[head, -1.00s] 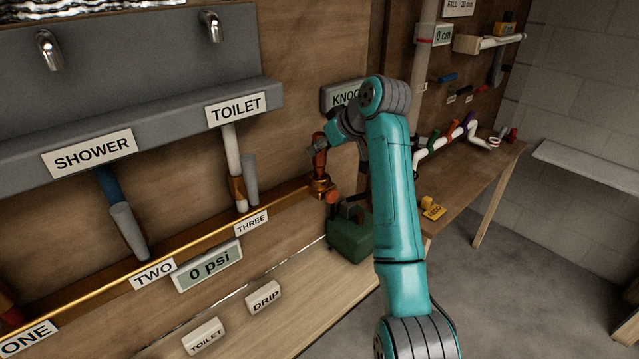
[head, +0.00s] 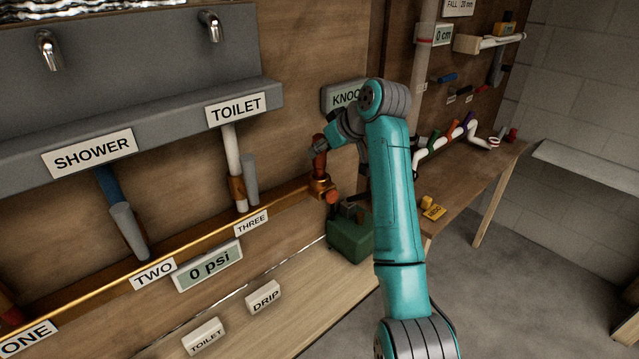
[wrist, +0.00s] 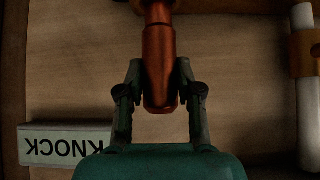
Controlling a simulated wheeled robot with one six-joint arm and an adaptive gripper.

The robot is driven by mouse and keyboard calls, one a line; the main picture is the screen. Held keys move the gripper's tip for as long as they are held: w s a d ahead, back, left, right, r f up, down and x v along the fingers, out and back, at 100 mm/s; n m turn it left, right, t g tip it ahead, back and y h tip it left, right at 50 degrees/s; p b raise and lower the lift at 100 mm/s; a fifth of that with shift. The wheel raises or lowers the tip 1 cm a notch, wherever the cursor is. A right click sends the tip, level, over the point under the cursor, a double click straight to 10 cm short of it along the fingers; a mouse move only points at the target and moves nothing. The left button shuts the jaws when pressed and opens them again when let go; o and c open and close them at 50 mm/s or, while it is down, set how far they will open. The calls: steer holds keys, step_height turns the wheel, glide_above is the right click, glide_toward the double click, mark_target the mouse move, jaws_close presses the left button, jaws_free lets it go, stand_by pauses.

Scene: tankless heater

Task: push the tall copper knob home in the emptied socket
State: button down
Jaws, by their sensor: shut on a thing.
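The tall copper knob (head: 319,158) stands upright at the right end of the copper pipe in the head view. Its lower end meets the copper socket (head: 322,186), and I cannot tell how deep it sits. In the wrist view the knob (wrist: 159,60) runs up from between the fingers to a fitting at the top edge. My gripper (wrist: 160,92) is shut on the knob, one finger on each side. In the head view my gripper (head: 318,150) reaches the knob from the right, and my arm hides part of the wall behind.
The KNOCK sign (head: 343,97) is on the wall just above my gripper. A green box (head: 350,238) stands below the socket, with an orange-red round part (head: 332,197) above it. The white TOILET pipe (head: 232,150) is to the left.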

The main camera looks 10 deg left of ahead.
steer(key=shift+f, duration=1.1)
stand_by(1.1)
steer(key=c, duration=0.7)
jaws_free()
steer(key=shift+d+r, duration=0.1)
steer(key=v, duration=1.1)
steer(key=shift+s+d+r, duration=0.25)
